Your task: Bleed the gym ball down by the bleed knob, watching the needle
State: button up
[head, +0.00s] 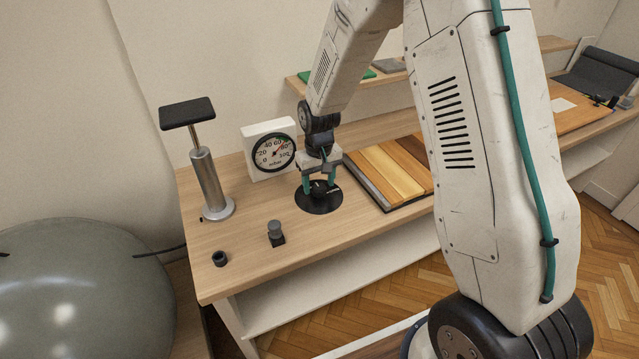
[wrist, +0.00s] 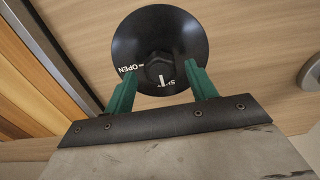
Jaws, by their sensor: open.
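The gym ball (head: 85,290) is large, grey-green and round, at the lower left of the head view. The bleed knob (wrist: 159,67) is dark and sits in the middle of a black round plate (wrist: 188,38) marked OPEN and SHUT. Its white mark lies at the SHUT lettering. My gripper (head: 318,187) is over the plate, its teal fingers open on either side of the knob; they also show in the wrist view (wrist: 161,88). I cannot tell whether they touch it. The white gauge (head: 268,148) stands behind; its needle points up and right, around 60 to 80.
A pump (head: 208,180) with a black handle stands at the bench's back left. A small dark fitting (head: 276,234) and a black ring (head: 220,258) sit near the front left. A striped wooden board (head: 385,170) lies right of the plate. A hose (head: 158,252) runs from the ball.

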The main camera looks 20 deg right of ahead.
jog(key=shift+f, duration=0.45)
jog(key=c, duration=1)
jog(key=shift+m, duration=3.4)
jog(key=o, duration=1)
